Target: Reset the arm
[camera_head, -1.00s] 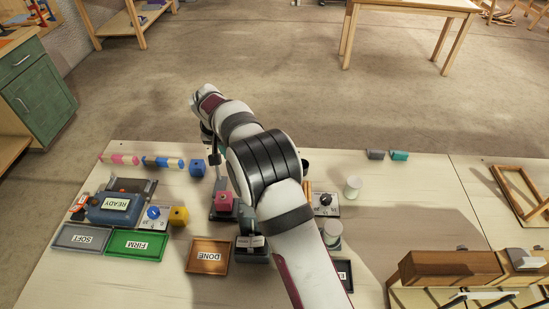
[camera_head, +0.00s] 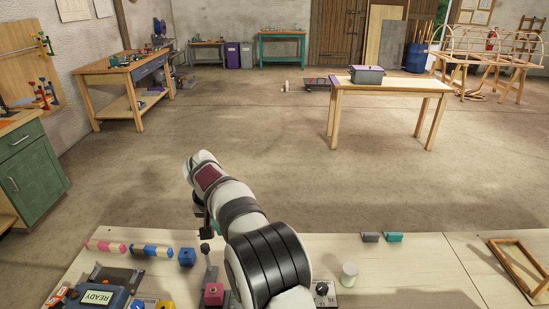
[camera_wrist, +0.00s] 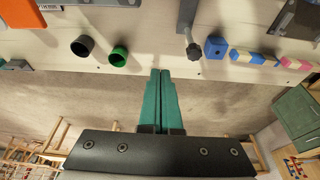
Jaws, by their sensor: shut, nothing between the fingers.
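My gripper (camera_wrist: 161,74) shows in the wrist view with its two teal fingers pressed together, shut and empty. It points at the far edge of the pale workbench (camera_wrist: 150,55), with nothing touching the fingertips. In the head view my white and black arm reaches over the bench and hides most of the gripper. A red block (camera_head: 213,294) sits on a dark stand left of the arm. A blue block (camera_head: 187,257) lies by a blue-yellow striped piece (camera_head: 151,250) and a pink striped piece (camera_head: 105,247) along the far left edge.
A dark cup (camera_wrist: 82,46) and a green cup (camera_wrist: 118,56) stand near the bench edge in the wrist view. An upright rod with a dark knob (camera_wrist: 193,50) is close to the fingers. A READY-labelled device (camera_head: 97,298) is front left. Open floor lies beyond the bench.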

